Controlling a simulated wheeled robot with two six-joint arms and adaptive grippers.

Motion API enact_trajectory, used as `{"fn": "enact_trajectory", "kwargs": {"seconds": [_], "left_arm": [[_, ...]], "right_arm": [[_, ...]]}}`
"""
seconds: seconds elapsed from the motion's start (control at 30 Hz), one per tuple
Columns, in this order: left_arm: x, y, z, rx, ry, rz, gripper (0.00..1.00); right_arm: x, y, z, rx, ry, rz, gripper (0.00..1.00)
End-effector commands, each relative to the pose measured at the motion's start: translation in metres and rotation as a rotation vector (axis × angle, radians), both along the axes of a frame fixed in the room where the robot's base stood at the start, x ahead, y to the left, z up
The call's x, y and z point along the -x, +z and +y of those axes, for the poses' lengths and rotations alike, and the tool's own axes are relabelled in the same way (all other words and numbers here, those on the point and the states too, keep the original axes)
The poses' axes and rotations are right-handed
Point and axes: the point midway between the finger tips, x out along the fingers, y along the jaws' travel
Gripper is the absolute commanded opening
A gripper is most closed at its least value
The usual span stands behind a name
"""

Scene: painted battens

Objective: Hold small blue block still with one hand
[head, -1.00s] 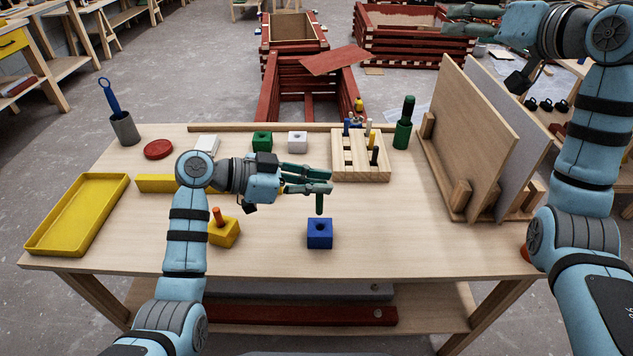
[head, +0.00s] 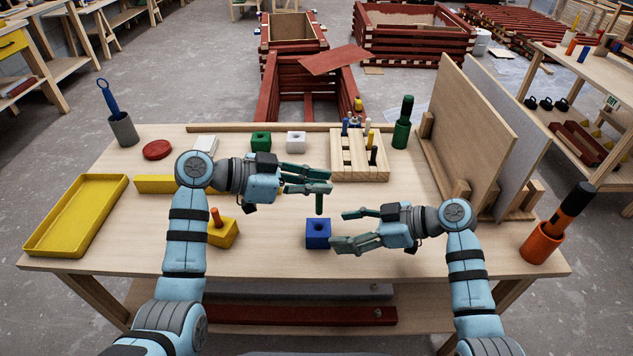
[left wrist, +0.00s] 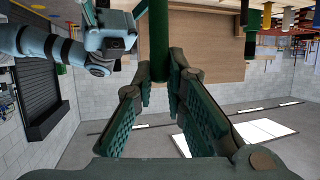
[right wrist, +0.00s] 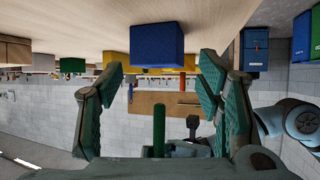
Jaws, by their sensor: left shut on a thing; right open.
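The small blue block (head: 318,236) stands on the bench near its front edge, with a dark hole in its top. My left gripper (head: 322,188) is shut on a green peg (head: 320,204), which hangs upright above the block, apart from it. The peg also shows in the left wrist view (left wrist: 159,42). My right gripper (head: 346,230) is open at the block's right side, its fingers pointing at it. In the right wrist view the block (right wrist: 157,46) appears ahead, between the open fingertips; no grip on it shows.
A yellow block with an orange peg (head: 222,232) stands left of the blue block. A slatted wooden rack (head: 360,168) with pegs is behind. A yellow tray (head: 75,215) lies at left. An orange holder (head: 542,243) stands at right. The bench front is mostly clear.

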Motion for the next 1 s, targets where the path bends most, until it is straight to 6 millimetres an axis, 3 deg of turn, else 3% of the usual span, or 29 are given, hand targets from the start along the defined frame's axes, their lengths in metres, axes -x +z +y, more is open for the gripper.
{"fn": "enact_trajectory", "kwargs": {"seconds": [0.3, 0.67, 0.87, 1.0], "left_arm": [[0.000, 0.000, 0.000, 0.000, 0.000, 0.000, 0.00], [0.000, 0.000, 0.000, 0.000, 0.000, 0.000, 0.00], [0.000, 0.000, 0.000, 0.000, 0.000, 0.000, 0.00], [0.000, 0.000, 0.000, 0.000, 0.000, 0.000, 0.00]], "right_arm": [[-0.015, -0.026, 0.046, 0.000, -0.001, 0.002, 0.60], [-0.017, -0.031, 0.054, 0.003, -0.001, -0.001, 0.60], [-0.017, -0.031, 0.053, 0.003, -0.002, 0.000, 0.31], [-0.017, -0.031, 0.053, 0.003, -0.002, 0.000, 0.31]]}}
